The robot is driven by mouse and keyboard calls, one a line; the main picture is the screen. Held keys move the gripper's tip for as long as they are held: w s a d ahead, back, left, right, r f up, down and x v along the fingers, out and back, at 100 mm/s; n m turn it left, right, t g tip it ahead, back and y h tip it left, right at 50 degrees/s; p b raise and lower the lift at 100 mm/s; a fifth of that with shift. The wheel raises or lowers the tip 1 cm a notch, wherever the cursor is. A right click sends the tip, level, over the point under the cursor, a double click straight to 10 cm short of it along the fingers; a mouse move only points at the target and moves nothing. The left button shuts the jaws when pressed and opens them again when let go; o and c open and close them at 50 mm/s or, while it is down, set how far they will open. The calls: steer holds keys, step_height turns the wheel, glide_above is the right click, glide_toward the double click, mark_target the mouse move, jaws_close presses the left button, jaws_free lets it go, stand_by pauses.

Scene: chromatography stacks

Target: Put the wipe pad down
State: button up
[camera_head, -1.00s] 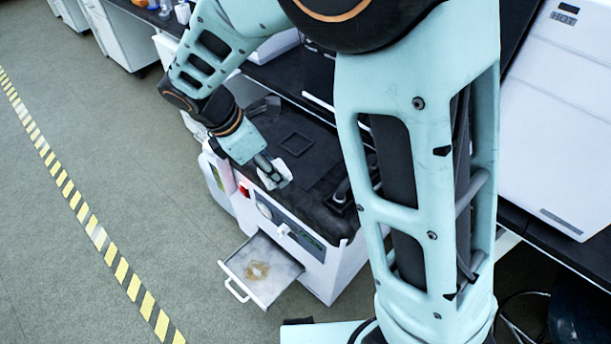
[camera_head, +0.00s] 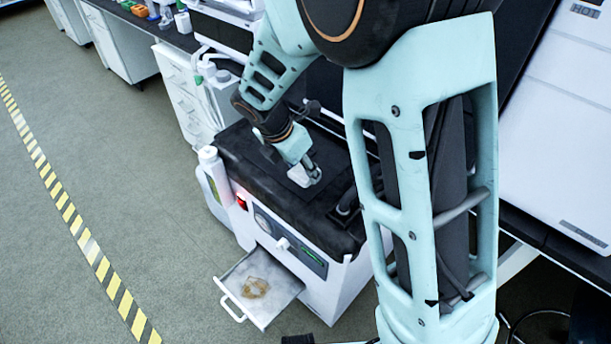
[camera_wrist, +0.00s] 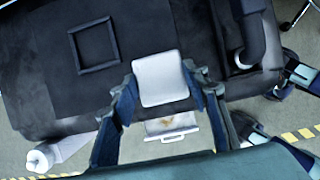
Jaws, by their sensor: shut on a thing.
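The wipe pad is a white rounded square. It sits between my gripper's fingers in the wrist view (camera_wrist: 160,78). My gripper (camera_wrist: 158,85) is shut on its two sides. In the head view the pad (camera_head: 303,176) and my gripper (camera_head: 304,162) are over the black top of a white machine (camera_head: 258,170). I cannot tell whether the pad touches that top. A thin dark square frame (camera_wrist: 93,46) lies on the black top, left of the pad in the wrist view, apart from it.
An open drawer (camera_head: 238,303) with a brown stain juts from the machine's front. A white bottle (camera_head: 211,168) stands at its left side. A dark raised handle-like part (camera_wrist: 250,38) is right of the pad.

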mark_target(303, 172)
steer(key=shift+w+d+f, duration=0.25)
steer(key=shift+f, duration=0.2)
steer(key=shift+w+d+f+b, duration=0.1)
steer(key=shift+f+b, duration=0.2)
steer(key=shift+f, duration=0.6)
steer(key=shift+w+d+f+b, duration=0.1)
steer(key=shift+f+b, duration=0.15)
steer(key=shift+f, duration=0.6)
steer(key=shift+f, duration=0.1)
steer(key=o, duration=1)
steer(key=shift+r, duration=0.25)
steer(key=p+v, duration=0.3)
steer(key=v, duration=0.8)
steer(key=shift+s+a+r, duration=0.15)
steer(key=shift+r, duration=0.15)
